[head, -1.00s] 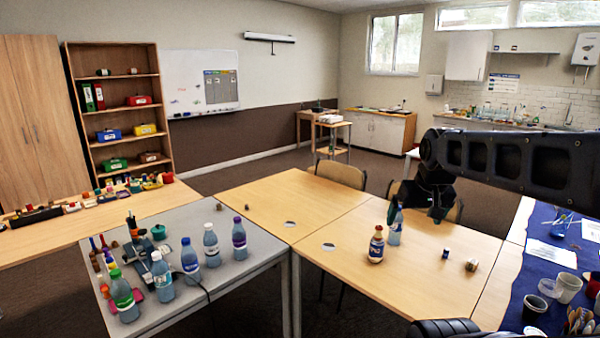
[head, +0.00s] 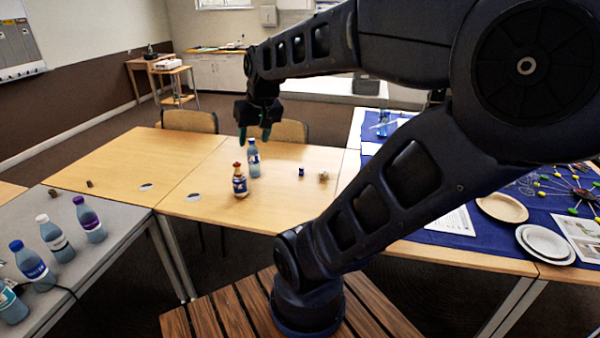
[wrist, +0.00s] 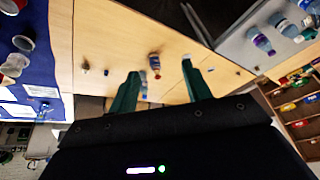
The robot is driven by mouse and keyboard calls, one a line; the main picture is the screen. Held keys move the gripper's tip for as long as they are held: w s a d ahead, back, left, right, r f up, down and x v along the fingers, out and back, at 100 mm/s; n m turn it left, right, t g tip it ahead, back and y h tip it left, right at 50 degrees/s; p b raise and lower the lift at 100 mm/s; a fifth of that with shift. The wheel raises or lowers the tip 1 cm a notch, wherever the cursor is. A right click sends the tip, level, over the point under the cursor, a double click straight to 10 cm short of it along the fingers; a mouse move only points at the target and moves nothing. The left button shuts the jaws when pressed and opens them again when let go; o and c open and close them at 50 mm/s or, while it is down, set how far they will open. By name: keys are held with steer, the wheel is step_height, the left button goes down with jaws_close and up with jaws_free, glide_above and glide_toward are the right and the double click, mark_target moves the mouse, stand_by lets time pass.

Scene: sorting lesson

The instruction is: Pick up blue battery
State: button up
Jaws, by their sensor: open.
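The blue battery (head: 301,172) is a small dark-blue cylinder standing on the wooden table (head: 215,205), right of the bottles. It also shows as a small dark spot in the wrist view (wrist: 106,72), left of my fingers. My gripper (head: 254,135) hangs above the far side of the table, to the left of the battery and apart from it. Its green fingers (wrist: 160,70) are spread and hold nothing.
A blue-capped bottle (head: 253,160) stands below my gripper, beside a brown-and-blue bottle (head: 240,182). A small tan object (head: 323,177) lies right of the battery. Several bottles (head: 57,240) stand on the grey table. The blue-covered table (head: 440,180) holds plates.

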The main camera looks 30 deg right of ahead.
steer(key=w+d+f+m+y, duration=0.1)
steer(key=w+d, duration=0.1)
steer(key=w, duration=0.6)
steer(key=w+d+f+m, duration=0.1)
steer(key=w+d+f, duration=0.15)
steer(key=w, duration=0.45)
steer(key=m+g+h, duration=0.1)
steer(key=m+h, duration=0.4)
steer(key=m, duration=0.2)
glide_above(301, 167)
steer(key=s+a, duration=0.2)
step_height(301, 167, down, 33)
steer(key=x, duration=0.5)
steer(key=shift+s+a, duration=0.1)
steer(key=f, duration=0.3)
steer(key=shift+d+f+g, duration=0.3)
steer(key=shift+w+d+f, duration=0.25)
steer(key=shift+w+f, duration=0.2)
steer(key=shift+f, duration=0.2)
jaws_close()
